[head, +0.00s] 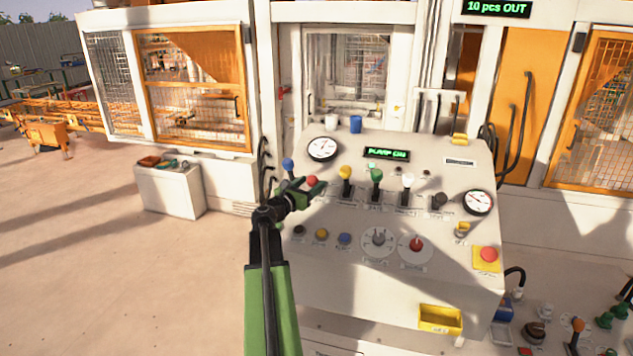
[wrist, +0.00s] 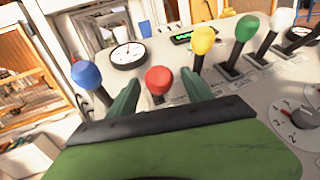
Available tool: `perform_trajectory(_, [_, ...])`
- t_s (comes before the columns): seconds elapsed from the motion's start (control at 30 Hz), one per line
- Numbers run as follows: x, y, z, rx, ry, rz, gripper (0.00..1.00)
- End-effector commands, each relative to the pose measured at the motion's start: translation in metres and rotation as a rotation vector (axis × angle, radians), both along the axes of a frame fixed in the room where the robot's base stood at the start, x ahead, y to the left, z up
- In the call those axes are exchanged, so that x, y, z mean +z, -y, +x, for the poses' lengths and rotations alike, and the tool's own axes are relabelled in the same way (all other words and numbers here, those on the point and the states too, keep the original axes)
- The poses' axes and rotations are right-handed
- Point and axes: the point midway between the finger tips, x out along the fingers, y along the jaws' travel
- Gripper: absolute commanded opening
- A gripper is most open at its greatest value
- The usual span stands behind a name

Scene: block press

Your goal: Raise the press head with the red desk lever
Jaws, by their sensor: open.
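The red desk lever (head: 312,181) stands on the sloped control desk (head: 330,265), between the blue lever (head: 288,164) and the yellow lever (head: 345,173). In the wrist view its round red knob (wrist: 158,80) shows between and just beyond my two fingertips. My gripper (head: 299,190) is open, with one finger on each side of the knob as seen from the wrist. I cannot tell whether the fingers touch it. The lever's lower shaft is mostly hidden. The press head cannot be made out clearly behind the window (head: 345,65).
Green (head: 376,176) and white (head: 408,181) levers stand farther right. A gauge (head: 322,149), a lit "PUMP ON" display (head: 386,154), dials and a red emergency button (head: 488,255) are on the desk. Two cups (head: 355,124) stand at its back edge. Open floor lies left.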

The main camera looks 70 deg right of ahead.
Motion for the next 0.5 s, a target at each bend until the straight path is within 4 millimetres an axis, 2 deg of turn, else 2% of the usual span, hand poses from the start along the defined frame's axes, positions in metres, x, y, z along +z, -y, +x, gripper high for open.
perform_trajectory(0.03, [0.0,0.015,-0.001,-0.002,0.0,0.0,0.59])
perform_trajectory(0.2, [0.0,0.041,-0.008,-0.001,0.001,0.0,0.59])
perform_trajectory(0.33, [0.0,0.049,-0.011,-0.001,0.001,0.0,0.59])
perform_trajectory(0.5, [0.0,0.05,-0.011,0.0,0.001,0.0,0.59])
